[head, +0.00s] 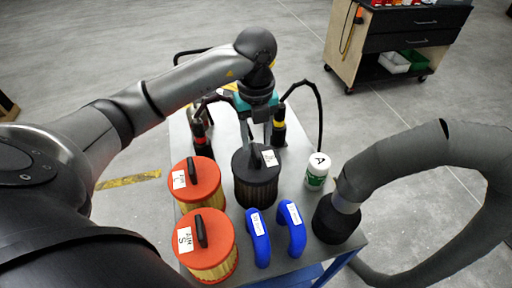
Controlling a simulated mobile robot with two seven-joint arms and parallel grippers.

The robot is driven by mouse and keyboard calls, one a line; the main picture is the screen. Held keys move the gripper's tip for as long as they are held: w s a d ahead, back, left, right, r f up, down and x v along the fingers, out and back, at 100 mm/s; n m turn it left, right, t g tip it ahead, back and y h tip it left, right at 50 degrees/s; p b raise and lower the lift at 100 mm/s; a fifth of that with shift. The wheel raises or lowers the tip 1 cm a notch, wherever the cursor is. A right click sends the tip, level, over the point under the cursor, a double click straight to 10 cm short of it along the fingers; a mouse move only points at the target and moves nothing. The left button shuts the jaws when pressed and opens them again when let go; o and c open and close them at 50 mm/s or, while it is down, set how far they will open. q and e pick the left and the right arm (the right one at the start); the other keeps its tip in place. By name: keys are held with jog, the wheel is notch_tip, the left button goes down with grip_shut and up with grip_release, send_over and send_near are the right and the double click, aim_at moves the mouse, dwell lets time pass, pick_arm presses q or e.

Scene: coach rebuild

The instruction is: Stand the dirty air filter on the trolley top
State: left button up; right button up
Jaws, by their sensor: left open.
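My left gripper (260,142) is open and points down just above and behind the dark filter's top handle. Whether a finger touches the handle cannot be told. Two orange-topped filters, one farther back (207,177) and one nearer (216,235), stand to its left. My right gripper is not in view.
Two blue curved hoses (258,240) (296,238) lie in front of the dark filter. A white-green jar (317,172) marked A and a thick grey hose (400,160) are at the right. Black cabled tools (202,143) (279,128) stand behind. A tool cart (390,45) is farther back.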

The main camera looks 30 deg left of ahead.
pick_arm(q)
notch_tip(320, 180, up, 7)
dwell(0.3)
